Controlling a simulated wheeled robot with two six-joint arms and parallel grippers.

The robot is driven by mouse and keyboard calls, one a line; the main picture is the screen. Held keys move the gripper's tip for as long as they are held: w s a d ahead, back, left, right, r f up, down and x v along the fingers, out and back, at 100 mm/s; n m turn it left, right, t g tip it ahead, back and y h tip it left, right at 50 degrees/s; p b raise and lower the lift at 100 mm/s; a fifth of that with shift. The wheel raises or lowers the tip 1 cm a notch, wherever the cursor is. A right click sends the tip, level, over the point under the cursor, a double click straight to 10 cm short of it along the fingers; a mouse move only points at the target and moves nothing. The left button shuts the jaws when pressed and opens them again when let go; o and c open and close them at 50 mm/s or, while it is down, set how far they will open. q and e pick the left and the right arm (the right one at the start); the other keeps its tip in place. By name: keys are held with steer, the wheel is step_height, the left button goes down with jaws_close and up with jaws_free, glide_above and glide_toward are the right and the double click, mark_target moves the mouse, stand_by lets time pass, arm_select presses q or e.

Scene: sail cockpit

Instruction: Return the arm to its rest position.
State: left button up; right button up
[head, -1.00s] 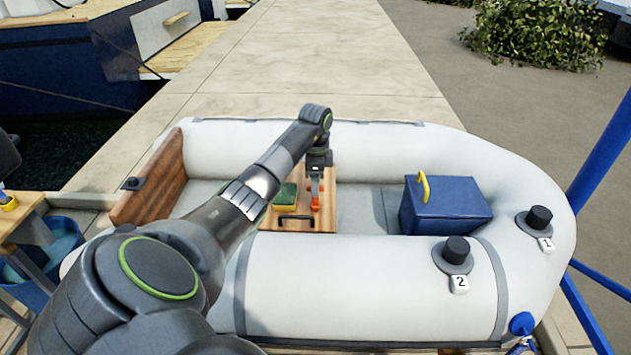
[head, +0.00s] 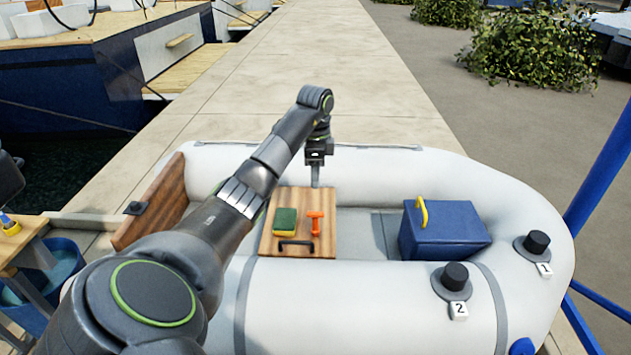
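My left arm reaches in from the lower left, over the white inflatable dinghy. My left gripper (head: 316,174) points down just beyond the far edge of a wooden board (head: 328,240) in the dinghy. Its fingers overlap in this view, so I cannot tell whether they are open or shut. An orange T-shaped item (head: 315,222) stands or lies on the board, apart from the gripper. A green sponge with a yellowish side (head: 285,221) is to its left, and a black handle (head: 296,243) is at the board's near edge. My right gripper is out of view.
The dinghy (head: 370,300) also holds a blue box with a yellow handle (head: 445,230). Black valve knobs tagged 1 (head: 536,242) and 2 (head: 455,276) sit on its tube. A blue post (head: 600,165) stands at right. A blue bucket (head: 60,265) is at left.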

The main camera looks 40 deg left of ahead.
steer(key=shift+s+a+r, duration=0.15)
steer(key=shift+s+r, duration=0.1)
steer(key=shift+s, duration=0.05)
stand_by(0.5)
